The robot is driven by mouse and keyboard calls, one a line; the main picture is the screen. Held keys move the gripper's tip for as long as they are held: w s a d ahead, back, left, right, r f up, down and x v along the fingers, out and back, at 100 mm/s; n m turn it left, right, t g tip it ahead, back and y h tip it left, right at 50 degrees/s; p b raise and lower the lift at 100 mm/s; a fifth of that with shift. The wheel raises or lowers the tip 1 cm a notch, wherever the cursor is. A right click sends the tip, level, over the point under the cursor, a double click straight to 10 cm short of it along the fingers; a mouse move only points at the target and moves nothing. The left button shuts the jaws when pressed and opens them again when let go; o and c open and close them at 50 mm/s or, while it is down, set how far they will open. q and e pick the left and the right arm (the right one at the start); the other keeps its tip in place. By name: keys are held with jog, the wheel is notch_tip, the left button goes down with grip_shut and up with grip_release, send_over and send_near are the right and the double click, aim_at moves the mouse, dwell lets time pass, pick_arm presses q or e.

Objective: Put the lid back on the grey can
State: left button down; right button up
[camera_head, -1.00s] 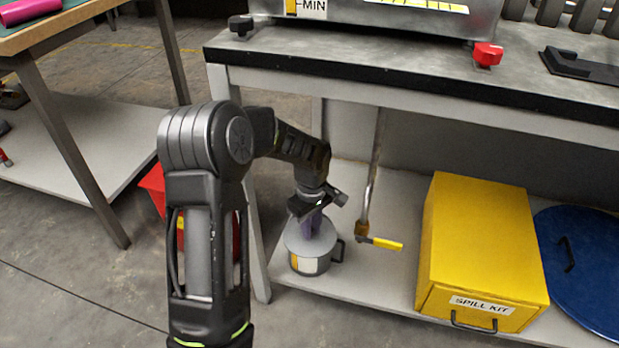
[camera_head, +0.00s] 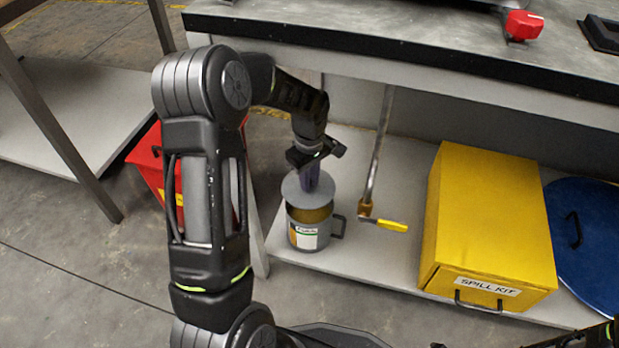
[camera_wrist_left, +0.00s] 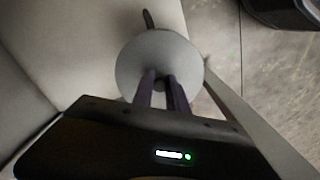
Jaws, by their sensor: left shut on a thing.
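The grey can (camera_head: 305,238) stands upright on the lower shelf, with a white and green label and a side handle on its right. Its yellowish-brown inside shows between its rim and the lid. The round grey lid (camera_head: 293,190) is held just above the can, apart from it at the near side. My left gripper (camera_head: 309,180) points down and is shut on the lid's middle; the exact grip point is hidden. In the left wrist view the lid (camera_wrist_left: 130,70) covers most of the can, and a dark handle sticks out beyond it.
A yellow spill kit box (camera_head: 490,220) and a blue round lid (camera_head: 590,240) are to the right on the shelf. A pipe with a yellow-handled valve (camera_head: 382,223) hangs close right of the can. A red container (camera_head: 150,165) stands left.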

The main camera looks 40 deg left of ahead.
aim_at(311, 188)
pick_arm(q)
notch_tip(311, 188, down, 4)
jog(key=b, duration=0.2)
jog(key=shift+r+b, duration=0.2)
jog(key=shift+b, duration=0.15)
jog(key=shift+f+b, duration=0.6)
jog(key=shift+f, duration=0.5)
jog(key=shift+d+r+p, duration=0.1)
jog(key=shift+d+p, duration=0.15)
jog(key=shift+p, duration=0.05)
jog(key=shift+f, duration=0.2)
dwell(1.1)
dwell(0.4)
dwell(0.3)
jog(key=c, duration=0.8)
grip_release()
jog(key=shift+o, duration=0.2)
